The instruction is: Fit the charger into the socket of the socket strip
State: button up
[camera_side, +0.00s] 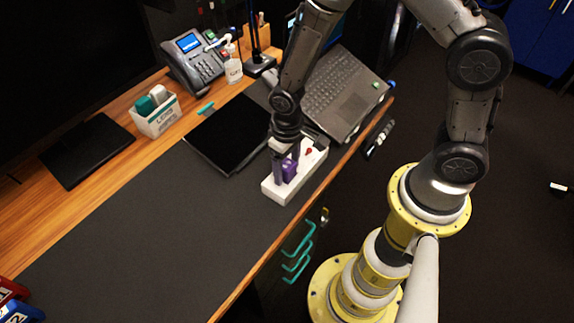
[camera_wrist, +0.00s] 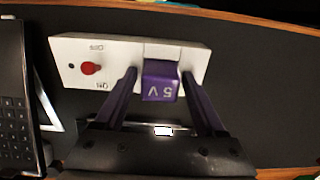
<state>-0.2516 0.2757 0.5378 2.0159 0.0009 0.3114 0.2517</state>
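The charger (camera_wrist: 160,82) is a purple block marked "5 V". It stands at the white socket strip (camera_wrist: 118,48), over its plain end, with a paler square patch just behind it. In the side view the charger (camera_side: 289,171) looks upright on the strip (camera_side: 281,191). Whether its base is fully in the socket is hidden. My gripper (camera_wrist: 159,76) points down with one finger on each side of the charger. A narrow gap shows between each finger and the charger, so it is open around it. In the side view my gripper (camera_side: 284,168) partly covers the charger.
A red knob (camera_wrist: 91,68) sits on the strip's other end. The laptop (camera_side: 340,92) and a black tablet (camera_side: 228,132) lie close by. A white box (camera_side: 157,117) and a phone (camera_side: 192,66) stand farther back. The grey mat (camera_side: 150,225) is clear at left.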

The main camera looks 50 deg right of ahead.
jog(key=shift+o, duration=0.3)
jog(key=shift+r, duration=0.1)
notch_tip(320, 180, up, 12)
notch_tip(320, 180, up, 11)
jog(key=t, duration=0.3)
send_over(287, 164)
jog(key=s+d, duration=0.5)
jog(key=s+d+r+t, duration=0.2)
jog(key=s+d+r, duration=0.1)
jog(key=s, duration=0.6)
jog(key=shift+s+r+t, duration=0.3)
jog(key=shift+s+r, duration=0.05)
jog(key=shift+r, duration=0.35)
dwell(0.5)
